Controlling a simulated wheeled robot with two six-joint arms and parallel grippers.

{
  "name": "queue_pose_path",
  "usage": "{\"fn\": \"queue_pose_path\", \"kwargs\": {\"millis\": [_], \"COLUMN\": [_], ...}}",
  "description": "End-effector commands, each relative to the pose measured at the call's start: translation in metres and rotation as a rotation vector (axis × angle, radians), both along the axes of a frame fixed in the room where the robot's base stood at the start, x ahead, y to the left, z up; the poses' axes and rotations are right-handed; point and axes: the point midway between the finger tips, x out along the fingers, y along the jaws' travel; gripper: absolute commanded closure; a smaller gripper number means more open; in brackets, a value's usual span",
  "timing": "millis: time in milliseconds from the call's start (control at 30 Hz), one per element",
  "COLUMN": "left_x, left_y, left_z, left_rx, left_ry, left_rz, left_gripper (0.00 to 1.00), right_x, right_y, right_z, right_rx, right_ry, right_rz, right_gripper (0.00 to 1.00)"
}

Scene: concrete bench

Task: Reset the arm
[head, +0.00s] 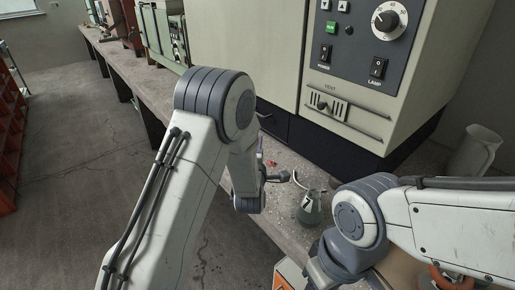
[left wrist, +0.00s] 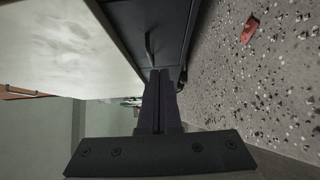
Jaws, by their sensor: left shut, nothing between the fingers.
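My left arm comes in from the left of the head view and bends down at its elbow. Its gripper (head: 283,177) is low over the bench, in front of the big cabinet, and is partly hidden by my arm. In the left wrist view the two dark fingers (left wrist: 160,76) lie together, shut with nothing between them. My right arm comes in from the right edge of the head view; its gripper cannot be made out.
A greenish flask (head: 311,210) marked 7 stands on the bench (head: 289,235), just right of my left gripper. A small red piece (left wrist: 250,29) lies on the speckled top. The cabinet (head: 372,75) blocks the back. A pale jug (head: 474,150) stands at right.

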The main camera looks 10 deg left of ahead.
Motion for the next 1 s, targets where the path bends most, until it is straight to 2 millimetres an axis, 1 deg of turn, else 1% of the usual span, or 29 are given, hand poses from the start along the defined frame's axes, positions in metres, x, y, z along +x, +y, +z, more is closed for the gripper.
{"fn": "queue_pose_path", "kwargs": {"millis": [33,100,167,267,367,467,567,667,700,800,1000], "left_x": [-0.006,-0.012,-0.014,-0.018,-0.024,-0.041,-0.069,-0.106,-0.121,-0.155,-0.211], "left_y": [-0.001,-0.002,-0.002,0.0,0.004,0.009,0.015,0.021,0.023,0.029,0.04], "left_z": [-0.001,0.0,0.0,-0.003,-0.01,-0.021,-0.034,-0.044,-0.047,-0.053,-0.057], "left_rx": [0.0,0.0,0.007,0.059,0.179,0.357,0.551,0.739,0.804,0.936,1.115], "left_ry": [0.002,0.001,0.008,0.067,0.2,0.381,0.561,0.72,0.774,0.878,1.006], "left_rz": [-0.002,-0.002,-0.002,-0.012,-0.048,-0.127,-0.249,-0.401,-0.463,-0.605,-0.838], "left_gripper": [1.0,1.0,1.0,1.0,1.0,1.0,1.0,1.0,1.0,1.0,1.0], "right_x": [0.0,0.0,0.0,0.0,0.0,0.0,0.0,0.0,0.0,0.0,0.0], "right_y": [0.0,0.0,0.0,0.0,0.0,0.0,0.0,0.0,0.0,0.0,0.0], "right_z": [-0.001,-0.001,-0.001,-0.001,-0.001,-0.001,-0.001,-0.001,-0.001,-0.001,-0.001], "right_rx": [0.0,0.0,0.0,0.0,0.0,0.0,0.0,0.0,0.0,0.0,0.0], "right_ry": [0.0,0.0,0.0,0.0,0.0,0.0,0.0,0.0,0.0,0.0,0.0], "right_rz": [0.0,0.0,0.0,0.0,0.0,0.0,0.0,0.0,0.0,0.0,0.0], "right_gripper": [0.58,0.58,0.58,0.58,0.58,0.58,0.58,0.58,0.58,0.58,0.58]}}
